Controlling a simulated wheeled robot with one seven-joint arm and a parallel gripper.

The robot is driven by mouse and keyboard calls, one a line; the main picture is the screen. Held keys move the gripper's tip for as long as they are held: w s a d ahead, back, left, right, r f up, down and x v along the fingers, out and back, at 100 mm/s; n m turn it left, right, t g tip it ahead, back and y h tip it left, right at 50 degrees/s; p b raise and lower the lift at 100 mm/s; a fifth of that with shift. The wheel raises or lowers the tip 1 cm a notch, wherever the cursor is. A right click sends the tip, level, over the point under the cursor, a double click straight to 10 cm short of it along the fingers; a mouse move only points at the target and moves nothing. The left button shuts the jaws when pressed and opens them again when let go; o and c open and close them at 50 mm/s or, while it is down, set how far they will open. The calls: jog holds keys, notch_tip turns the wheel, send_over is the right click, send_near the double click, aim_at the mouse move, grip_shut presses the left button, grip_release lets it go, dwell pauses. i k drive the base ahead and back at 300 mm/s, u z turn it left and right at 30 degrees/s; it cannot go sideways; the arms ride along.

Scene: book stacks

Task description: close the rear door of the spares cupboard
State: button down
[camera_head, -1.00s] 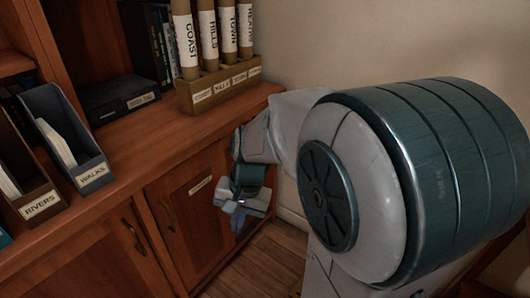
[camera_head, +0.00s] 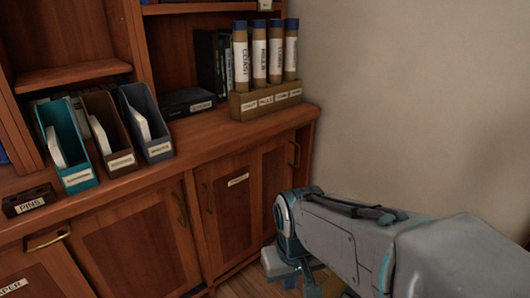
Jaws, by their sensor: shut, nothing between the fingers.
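The wooden cupboard front runs below the counter, left to right. Which of these is the rear door is not clear. My gripper (camera_head: 283,272) is shut and empty, low in front of the right end of the cupboard. My arm hides the lower right part there.
The counter (camera_head: 205,140) holds several file boxes, such as a teal one (camera_head: 66,140), a black box (camera_head: 188,103), and a wooden rack (camera_head: 265,105) of labelled tubes. A drawer handle (camera_head: 48,240) juts out at lower left. The plain wall (camera_head: 420,100) bounds the right side.

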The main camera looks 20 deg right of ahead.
aim_at(277, 154)
jog(key=u, duration=0.3)
jog(key=i, duration=1.15)
jog(key=z, duration=0.15)
